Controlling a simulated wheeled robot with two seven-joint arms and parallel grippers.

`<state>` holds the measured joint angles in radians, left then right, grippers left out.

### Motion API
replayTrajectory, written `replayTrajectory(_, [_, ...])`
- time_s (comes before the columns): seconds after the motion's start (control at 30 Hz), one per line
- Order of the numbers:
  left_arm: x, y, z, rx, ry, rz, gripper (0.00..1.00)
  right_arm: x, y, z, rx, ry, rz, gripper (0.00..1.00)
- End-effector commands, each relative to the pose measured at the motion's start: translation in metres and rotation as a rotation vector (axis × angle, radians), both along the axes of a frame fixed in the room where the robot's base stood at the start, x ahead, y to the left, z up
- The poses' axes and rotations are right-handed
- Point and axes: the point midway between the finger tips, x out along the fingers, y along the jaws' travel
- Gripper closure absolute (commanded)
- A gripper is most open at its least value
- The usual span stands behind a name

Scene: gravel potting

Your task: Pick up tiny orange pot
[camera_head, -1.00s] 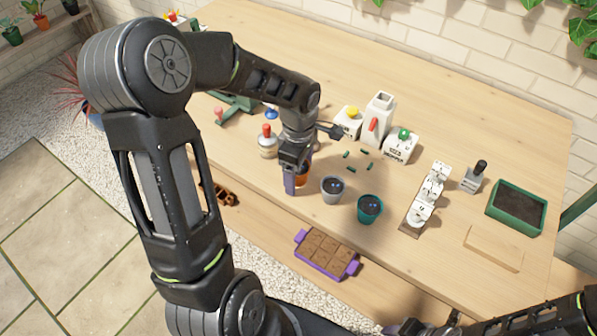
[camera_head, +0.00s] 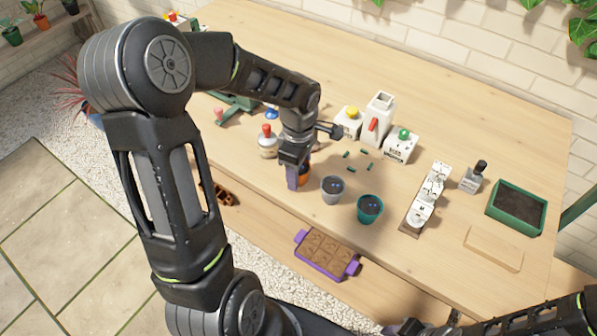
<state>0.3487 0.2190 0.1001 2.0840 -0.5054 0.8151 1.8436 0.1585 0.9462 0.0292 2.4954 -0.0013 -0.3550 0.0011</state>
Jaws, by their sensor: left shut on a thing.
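The tiny orange pot (camera_head: 305,174) is at the front part of the wooden table, left of a grey pot. Much of it is hidden behind my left gripper (camera_head: 297,178). The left gripper points down, with one purple-grey finger on the near side of the pot, and it is shut on the pot. I cannot tell whether the pot still touches the table. My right gripper (camera_head: 425,326) shows only in part at the bottom edge, and its jaws are not clear.
A grey pot (camera_head: 332,189) and a teal pot (camera_head: 369,208) stand just right of the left gripper. A red-topped bottle (camera_head: 267,143) stands to its left.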

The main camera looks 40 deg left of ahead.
Motion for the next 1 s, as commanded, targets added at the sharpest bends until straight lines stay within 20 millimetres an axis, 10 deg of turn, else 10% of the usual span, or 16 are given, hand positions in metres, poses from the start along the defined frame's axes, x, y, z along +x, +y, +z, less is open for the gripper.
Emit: replayTrajectory(1.0, [0.0, 0.0, 0.101, 0.0, 0.0, 0.0, 0.92, 0.0, 0.0, -0.007, 0.0, 0.0, 0.0, 0.64])
